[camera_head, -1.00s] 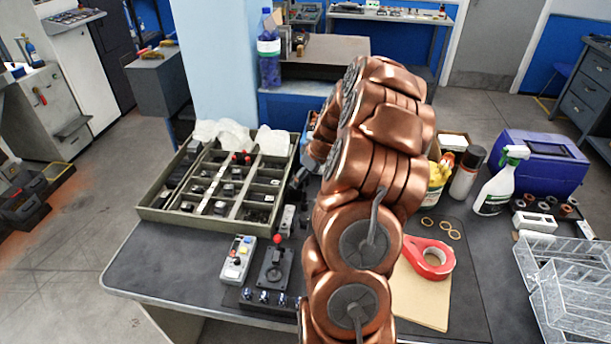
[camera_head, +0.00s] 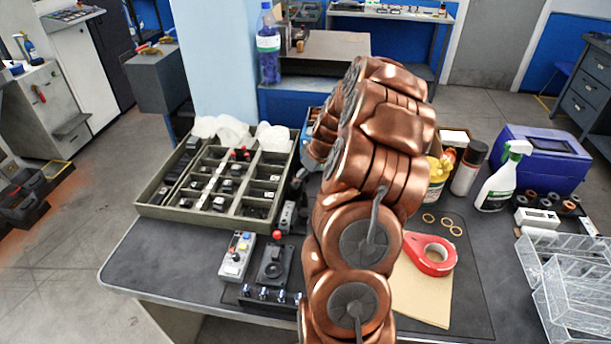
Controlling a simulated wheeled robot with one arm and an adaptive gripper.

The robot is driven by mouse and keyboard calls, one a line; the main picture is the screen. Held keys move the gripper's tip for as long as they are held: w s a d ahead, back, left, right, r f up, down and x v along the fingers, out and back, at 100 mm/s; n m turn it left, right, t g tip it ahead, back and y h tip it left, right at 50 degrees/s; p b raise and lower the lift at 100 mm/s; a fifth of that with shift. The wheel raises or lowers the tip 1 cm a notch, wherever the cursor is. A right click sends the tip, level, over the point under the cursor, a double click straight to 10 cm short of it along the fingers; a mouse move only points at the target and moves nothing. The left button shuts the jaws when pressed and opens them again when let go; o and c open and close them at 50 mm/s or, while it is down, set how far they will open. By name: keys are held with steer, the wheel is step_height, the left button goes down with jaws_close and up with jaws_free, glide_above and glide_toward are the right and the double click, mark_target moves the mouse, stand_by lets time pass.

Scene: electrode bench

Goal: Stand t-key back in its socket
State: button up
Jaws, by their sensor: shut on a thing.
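My copper-coloured arm fills the middle of the head view. My gripper (camera_head: 297,183) is almost wholly hidden behind it. Only a small dark part shows at the arm's left side, near the tray's right edge. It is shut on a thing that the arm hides. I cannot make out the t-key or its socket anywhere in view.
A green compartment tray (camera_head: 146,211) with small dark parts lies left of my arm. A button box (camera_head: 237,257) and joystick unit (camera_head: 272,265) stand in front. The table's front left is clear.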

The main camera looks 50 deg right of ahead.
steer(key=shift+f+b, duration=0.85)
steer(key=shift+f, duration=0.2)
stand_by(0.4)
steer(key=o, duration=1)
steer(key=shift+c, duration=0.2)
steer(key=v, duration=1.2)
steer(key=shift+r, duration=0.1)
